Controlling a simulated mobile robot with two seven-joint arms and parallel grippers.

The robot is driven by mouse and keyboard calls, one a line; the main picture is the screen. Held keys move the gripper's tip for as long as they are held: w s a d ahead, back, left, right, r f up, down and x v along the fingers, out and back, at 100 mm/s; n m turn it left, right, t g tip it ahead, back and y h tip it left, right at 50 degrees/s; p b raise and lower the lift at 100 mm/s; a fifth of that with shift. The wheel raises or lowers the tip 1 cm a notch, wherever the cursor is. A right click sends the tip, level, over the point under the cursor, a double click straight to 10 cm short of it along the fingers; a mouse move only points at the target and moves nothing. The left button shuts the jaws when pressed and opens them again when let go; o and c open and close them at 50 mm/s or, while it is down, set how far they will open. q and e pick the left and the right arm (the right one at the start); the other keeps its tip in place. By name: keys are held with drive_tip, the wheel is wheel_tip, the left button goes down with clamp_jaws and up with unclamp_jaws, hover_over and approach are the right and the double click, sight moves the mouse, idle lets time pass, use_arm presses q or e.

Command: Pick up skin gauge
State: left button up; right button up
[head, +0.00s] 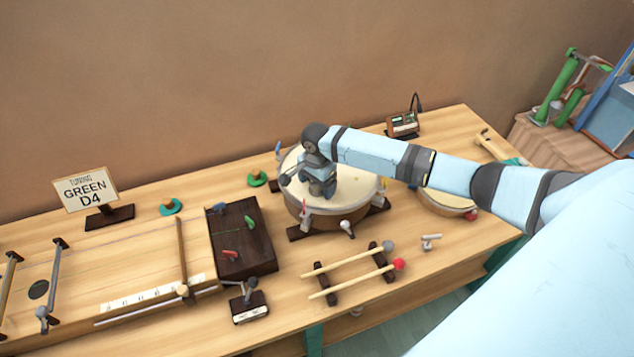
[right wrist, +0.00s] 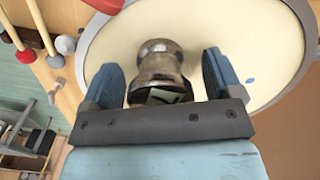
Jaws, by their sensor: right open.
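The skin gauge looks to be the shiny metal, waisted piece (right wrist: 158,62) on the pale drum skin in the right wrist view. A dark-framed dial shows on its near side. My right gripper (right wrist: 162,80) is open, with one blue finger on each side of the gauge. I cannot tell whether either finger touches it. In the head view my right gripper (head: 318,187) points down over the large round drum (head: 355,190) and mostly hides the gauge. My left gripper is not in view.
Clamps and lugs ring the drum. Two mallets (head: 350,275) lie on dark rests in front, beside a small metal key (head: 430,242). A dark box (head: 240,255) and a stringed board (head: 130,265) stand left. A smaller drum (head: 445,203) sits right, under my arm.

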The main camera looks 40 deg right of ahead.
drive_tip(key=c, duration=1.3)
